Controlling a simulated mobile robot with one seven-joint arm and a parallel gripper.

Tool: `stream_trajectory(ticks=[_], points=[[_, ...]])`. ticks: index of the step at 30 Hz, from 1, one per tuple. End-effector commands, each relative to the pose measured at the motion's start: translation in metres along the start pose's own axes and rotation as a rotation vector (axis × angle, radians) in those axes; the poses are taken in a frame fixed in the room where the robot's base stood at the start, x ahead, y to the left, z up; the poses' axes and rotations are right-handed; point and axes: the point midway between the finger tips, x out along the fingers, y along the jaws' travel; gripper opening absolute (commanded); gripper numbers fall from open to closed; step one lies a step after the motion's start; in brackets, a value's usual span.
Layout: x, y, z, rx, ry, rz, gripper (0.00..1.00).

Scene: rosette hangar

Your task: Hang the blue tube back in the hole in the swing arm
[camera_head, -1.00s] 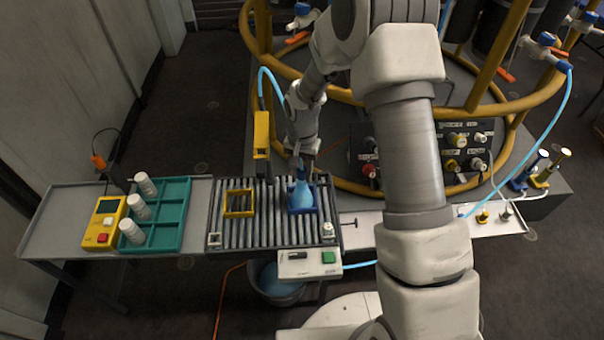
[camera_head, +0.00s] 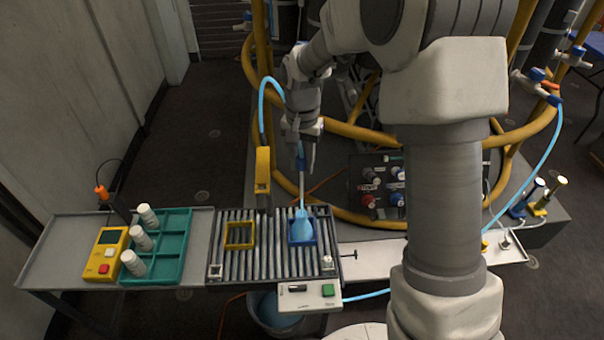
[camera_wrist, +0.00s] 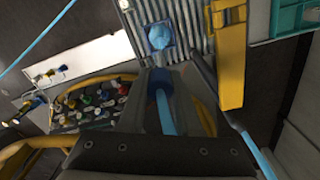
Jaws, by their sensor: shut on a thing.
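My gripper (camera_head: 302,150) is shut on the blue tube above the roller bench. In the wrist view, the tube's dark blue end piece (camera_wrist: 160,84) sits between the fingers, with light blue tube (camera_wrist: 166,118) behind it. In the head view, the blue tube (camera_head: 265,88) arches up left of my gripper. A thin pale straight piece (camera_head: 301,188) hangs from the gripper toward the flask's neck; I cannot tell whether its tip is still inside. The yellow swing arm (camera_head: 262,172) stands left of my gripper, also in the wrist view (camera_wrist: 231,60). Its hole is not clear.
A flask of blue liquid (camera_head: 302,228) stands in a blue square holder on the rollers (camera_head: 270,258). An empty yellow frame (camera_head: 239,236) is left of it. A teal tray (camera_head: 172,262) with white bottles lies further left. A valve panel (camera_head: 380,185) is to the right.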

Motion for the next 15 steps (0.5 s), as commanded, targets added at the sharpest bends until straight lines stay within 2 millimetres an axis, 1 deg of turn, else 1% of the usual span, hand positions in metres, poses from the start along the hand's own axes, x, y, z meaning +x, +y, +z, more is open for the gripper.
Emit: stream_trajectory(ticks=[1,3,15], points=[[-0.006,0.0,0.0,0.0,0.001,-0.001,0.0],[-0.011,0.0,0.0,-0.001,0.0,0.0,0.0],[-0.034,0.0,0.0,-0.001,0.0,0.0,0.0]])
